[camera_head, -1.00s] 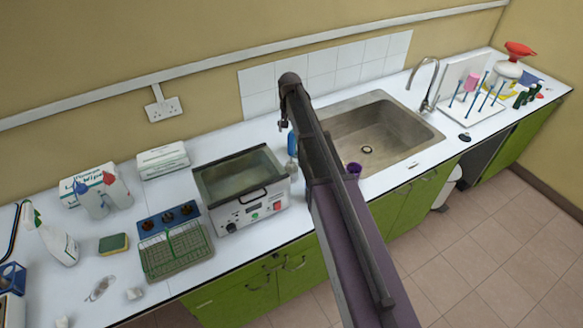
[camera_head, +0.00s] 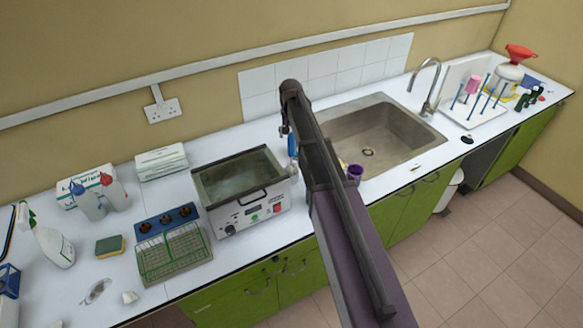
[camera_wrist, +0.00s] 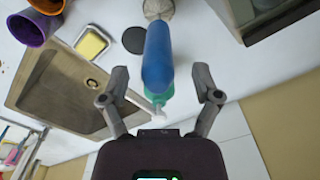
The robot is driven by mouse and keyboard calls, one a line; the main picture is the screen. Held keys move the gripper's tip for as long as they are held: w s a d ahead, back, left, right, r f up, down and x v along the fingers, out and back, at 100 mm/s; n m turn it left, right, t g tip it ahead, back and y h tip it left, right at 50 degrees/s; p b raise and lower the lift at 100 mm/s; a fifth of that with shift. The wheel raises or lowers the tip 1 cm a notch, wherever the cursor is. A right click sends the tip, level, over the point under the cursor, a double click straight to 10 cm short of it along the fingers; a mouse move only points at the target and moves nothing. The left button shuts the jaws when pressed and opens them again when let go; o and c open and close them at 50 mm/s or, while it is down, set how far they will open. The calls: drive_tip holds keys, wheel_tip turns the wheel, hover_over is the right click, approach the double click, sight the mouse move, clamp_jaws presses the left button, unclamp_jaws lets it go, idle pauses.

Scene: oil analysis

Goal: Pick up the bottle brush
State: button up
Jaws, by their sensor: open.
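The blue handle also shows in the head view (camera_head: 292,145), between the heated bath and the sink, partly hidden by my arm. It looks roughly upright. My gripper (camera_wrist: 160,97) is open, with one finger on each side of the handle's near end. I see no contact. A green item (camera_wrist: 159,97) shows beneath the handle.
The sink (camera_head: 420,137) lies right of the brush, and the heated bath (camera_head: 265,217) close on its left. A purple cup (camera_head: 354,173) stands near the sink's front edge. A yellow sponge (camera_wrist: 91,44) and a dark round disc (camera_wrist: 134,40) lie near the brush.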

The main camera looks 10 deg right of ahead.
sight(291, 143)
drive_tip(key=shift+d+f+b, duration=0.1)
drive_tip(key=shift+f+b, duration=1.55)
drive_tip(key=shift+f, duration=0.3)
clamp_jaws()
